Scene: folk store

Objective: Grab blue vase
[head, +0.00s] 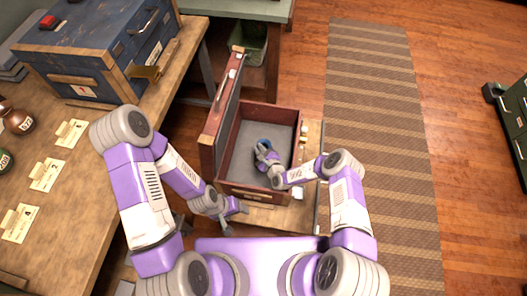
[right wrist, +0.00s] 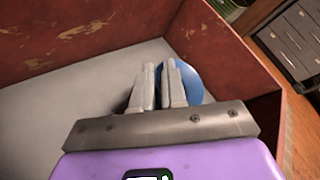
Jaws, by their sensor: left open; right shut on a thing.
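The blue vase (head: 263,144) is inside an open red-brown case (head: 227,158) with a grey floor, only partly visible behind my gripper. My right gripper (head: 268,158) reaches into the case and is shut on the vase. In the right wrist view the fingers (right wrist: 162,82) are close together, with the rounded blue vase (right wrist: 191,84) showing just behind and to the right of them. Most of the vase is hidden by the fingers. My left gripper (head: 235,214) is open and empty, outside the case near its front left corner.
The case's lid (head: 219,108) stands raised on its left side. A wooden table (head: 92,195) with numbered cards and small vases is at the left, with a blue chest (head: 95,45) on it.

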